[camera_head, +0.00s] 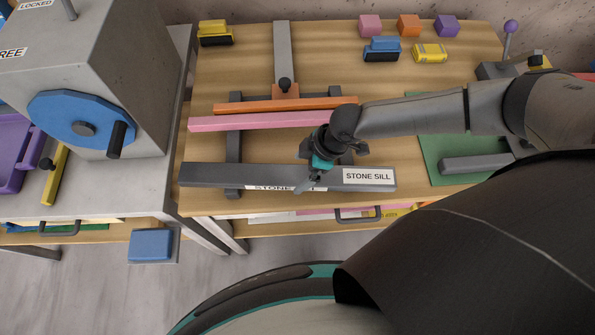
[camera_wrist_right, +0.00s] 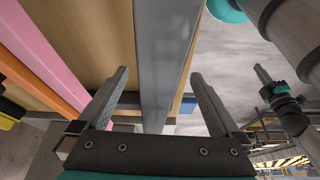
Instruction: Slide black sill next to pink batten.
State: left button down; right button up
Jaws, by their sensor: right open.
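The black sill (camera_head: 230,175) is a long dark grey bar at the front of the wooden table, with a STONE SILL label at its right end. It lies across two dark rails. The pink batten (camera_head: 240,121) lies behind it, roughly parallel, with a clear gap between. My right gripper (camera_head: 308,183) is over the sill, right of its middle. In the right wrist view the gripper (camera_wrist_right: 160,76) is open, with its fingers on either side of the sill (camera_wrist_right: 165,45); contact cannot be told. The pink batten (camera_wrist_right: 48,50) is at the left there.
An orange batten (camera_head: 310,104) lies just behind the pink one. Dark rails (camera_head: 233,148) cross the gap. A grey machine with a blue wheel (camera_head: 75,120) stands left. Blocks (camera_head: 409,25) and yellow and blue items sit at the back; a green mat (camera_head: 440,135) is right.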

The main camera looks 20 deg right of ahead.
jog(key=shift+x, duration=1.3)
grip_shut()
